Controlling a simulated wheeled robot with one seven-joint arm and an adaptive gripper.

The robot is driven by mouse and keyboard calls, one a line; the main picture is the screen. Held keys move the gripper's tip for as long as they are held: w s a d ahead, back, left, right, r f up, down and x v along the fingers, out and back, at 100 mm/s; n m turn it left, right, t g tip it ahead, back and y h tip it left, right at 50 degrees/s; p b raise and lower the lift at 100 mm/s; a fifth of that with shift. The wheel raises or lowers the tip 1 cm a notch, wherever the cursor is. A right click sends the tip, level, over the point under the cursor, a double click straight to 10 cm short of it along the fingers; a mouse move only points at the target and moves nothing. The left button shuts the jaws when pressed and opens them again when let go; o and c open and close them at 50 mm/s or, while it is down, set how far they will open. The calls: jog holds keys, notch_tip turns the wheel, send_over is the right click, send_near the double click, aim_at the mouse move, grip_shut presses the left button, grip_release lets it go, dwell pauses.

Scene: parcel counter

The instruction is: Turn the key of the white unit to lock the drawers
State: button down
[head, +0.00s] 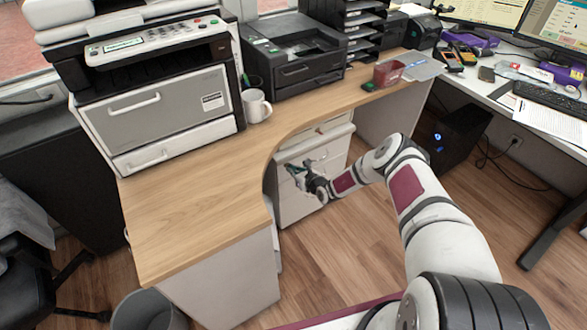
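The white drawer unit (335,157) stands under the wooden counter, its drawer fronts facing the open floor. My gripper (295,175) is in front of the unit's left side, below the top drawers, with its fingers pointing left. The gripper and wrist cover part of the drawer fronts.
The curved wooden counter (190,205) overhangs the unit and carries a large printer (165,105), a smaller black printer (300,55) and a white mug (256,106). A black computer tower (455,140) stands to the right. The wooden floor (330,245) before the unit is clear.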

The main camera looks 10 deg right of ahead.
jog(key=shift+n+p, duration=0.3)
jog(key=shift+r, duration=0.1)
jog(key=c, duration=1.8)
grip_release()
jog(key=shift+c, duration=0.2)
jog(key=v, duration=1.2)
jog(key=shift+a, duration=0.15)
